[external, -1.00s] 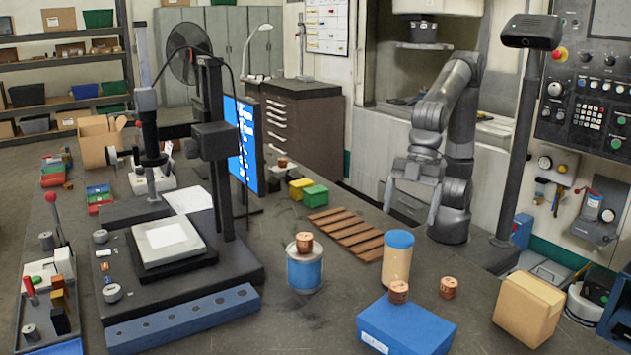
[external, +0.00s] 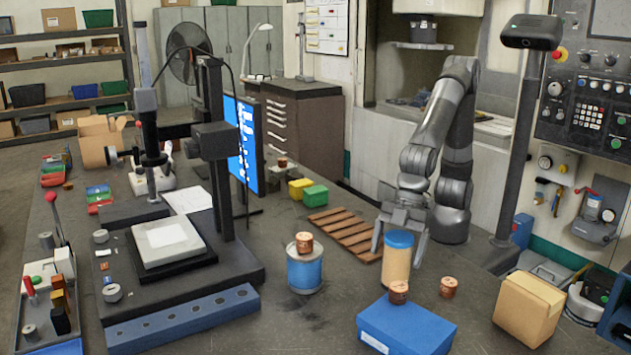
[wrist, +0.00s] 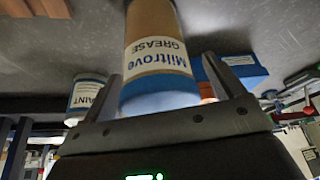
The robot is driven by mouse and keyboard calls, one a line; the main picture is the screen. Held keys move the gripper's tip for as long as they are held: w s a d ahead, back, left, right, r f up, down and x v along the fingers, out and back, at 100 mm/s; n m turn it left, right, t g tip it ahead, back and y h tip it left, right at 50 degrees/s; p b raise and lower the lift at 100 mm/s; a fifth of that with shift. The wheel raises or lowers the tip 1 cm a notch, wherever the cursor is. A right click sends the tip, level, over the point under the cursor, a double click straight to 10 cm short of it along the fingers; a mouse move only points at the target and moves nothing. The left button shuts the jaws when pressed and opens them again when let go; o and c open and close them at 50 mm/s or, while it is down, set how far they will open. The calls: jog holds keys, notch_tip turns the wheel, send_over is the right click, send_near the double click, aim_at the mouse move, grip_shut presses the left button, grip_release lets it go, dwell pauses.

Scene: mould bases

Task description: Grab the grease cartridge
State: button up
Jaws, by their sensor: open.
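The grease cartridge (external: 397,262) is a tan cylinder with a blue cap, standing upright on the bench. In the wrist view the cartridge (wrist: 158,50) shows a label reading "Miltrove GREASE", with its blue cap nearest the camera. My gripper (external: 400,245) is open, its fingers pointing down on either side of the cartridge's upper part in the external view. In the wrist view my gripper (wrist: 160,75) has one finger to each side of the cartridge, with a gap visible at the right finger. Contact at the left finger is hard to tell.
A blue box (external: 405,325) with a copper part (external: 398,292) on it stands just in front of the cartridge. Another copper part (external: 448,287) lies to its right. A paint can (external: 304,270) stands left, a wooden slat rack (external: 345,232) behind, and a cardboard box (external: 528,308) at right.

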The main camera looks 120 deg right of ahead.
jog(key=shift+c, duration=0.2)
jog(key=shift+r, duration=0.1)
jog(key=c, duration=1.3)
